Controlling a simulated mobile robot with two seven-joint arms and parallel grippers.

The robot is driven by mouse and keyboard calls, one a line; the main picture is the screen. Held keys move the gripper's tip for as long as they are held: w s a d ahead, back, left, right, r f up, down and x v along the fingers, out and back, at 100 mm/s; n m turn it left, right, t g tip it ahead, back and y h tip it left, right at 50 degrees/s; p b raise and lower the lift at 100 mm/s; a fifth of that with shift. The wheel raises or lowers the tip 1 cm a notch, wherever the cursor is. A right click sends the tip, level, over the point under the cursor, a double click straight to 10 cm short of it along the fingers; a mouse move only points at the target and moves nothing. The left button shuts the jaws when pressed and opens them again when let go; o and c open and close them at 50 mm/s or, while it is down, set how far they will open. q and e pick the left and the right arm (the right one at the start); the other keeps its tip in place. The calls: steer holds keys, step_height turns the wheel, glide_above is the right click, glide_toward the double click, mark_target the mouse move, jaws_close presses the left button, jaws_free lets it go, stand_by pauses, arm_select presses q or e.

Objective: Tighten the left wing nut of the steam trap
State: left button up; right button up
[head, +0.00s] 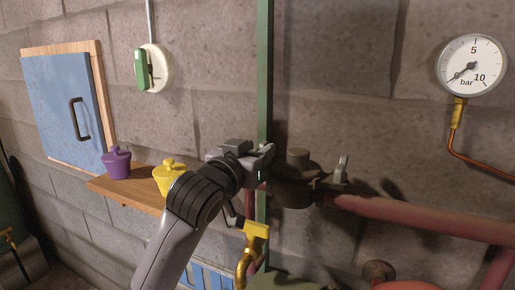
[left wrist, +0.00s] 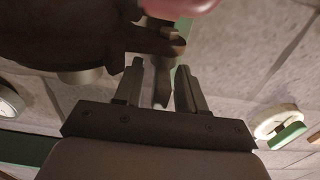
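The steam trap (head: 293,187) is a dark, rounded metal body on the wall, joined to a red pipe. Its right wing nut (head: 342,168) stands up pale grey at the right side. My left gripper (head: 267,153) is at the trap's left side and hides the left wing nut in the head view. In the left wrist view the dark trap body (left wrist: 70,35) fills the upper left. The left gripper's fingers (left wrist: 160,66) stand apart there, with a grey upright piece (left wrist: 162,90), seemingly the left wing nut, between them. Gaps show beside it. My right gripper is out of view.
A green post (head: 265,70) runs up just behind the gripper. A wooden shelf (head: 128,194) holds a purple pot (head: 117,163) and a yellow pot (head: 168,178). A yellow-handled valve (head: 255,230) is below. A pressure gauge (head: 471,66) hangs upper right.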

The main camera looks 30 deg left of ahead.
arm_select(q)
steer(key=shift+w, duration=0.35)
jaws_close()
